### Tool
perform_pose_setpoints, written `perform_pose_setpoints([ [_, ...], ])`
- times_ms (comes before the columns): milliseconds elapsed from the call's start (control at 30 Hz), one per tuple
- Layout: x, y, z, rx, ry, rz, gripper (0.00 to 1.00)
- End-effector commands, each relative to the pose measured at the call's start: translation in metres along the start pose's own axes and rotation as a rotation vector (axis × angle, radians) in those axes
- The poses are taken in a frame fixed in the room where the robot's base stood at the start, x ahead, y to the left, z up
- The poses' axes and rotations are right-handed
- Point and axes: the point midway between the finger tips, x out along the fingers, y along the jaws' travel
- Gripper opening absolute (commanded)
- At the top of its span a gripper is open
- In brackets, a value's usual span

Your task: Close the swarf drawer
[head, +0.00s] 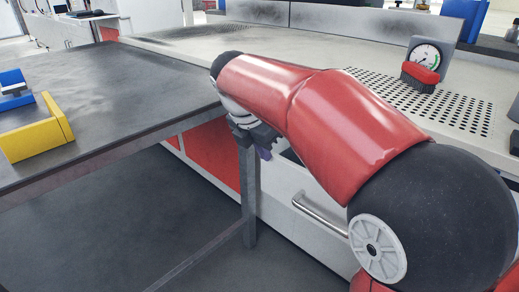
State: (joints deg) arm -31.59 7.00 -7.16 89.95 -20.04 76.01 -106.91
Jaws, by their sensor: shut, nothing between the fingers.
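A white drawer front (285,205) with a metal bar handle (320,215) shows low in the middle, partly behind my red arm. A small dark gap shows above the front's top edge, so it appears to stand out from the cabinet; how far is hidden. No label shows to confirm that it is the swarf drawer.
A dark-topped table (120,90) with a metal leg (249,190) stands close on the left, holding yellow and blue bins (35,130). Grey floor shows below the table.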

Motion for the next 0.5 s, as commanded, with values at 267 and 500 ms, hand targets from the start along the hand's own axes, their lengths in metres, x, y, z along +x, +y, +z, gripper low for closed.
perform_pose_setpoints([
  [267,0.015,-0.002,0.057,0.008,0.0,-0.007,0.0],
  [500,0.035,-0.002,0.106,0.006,0.0,-0.006,0.0],
])
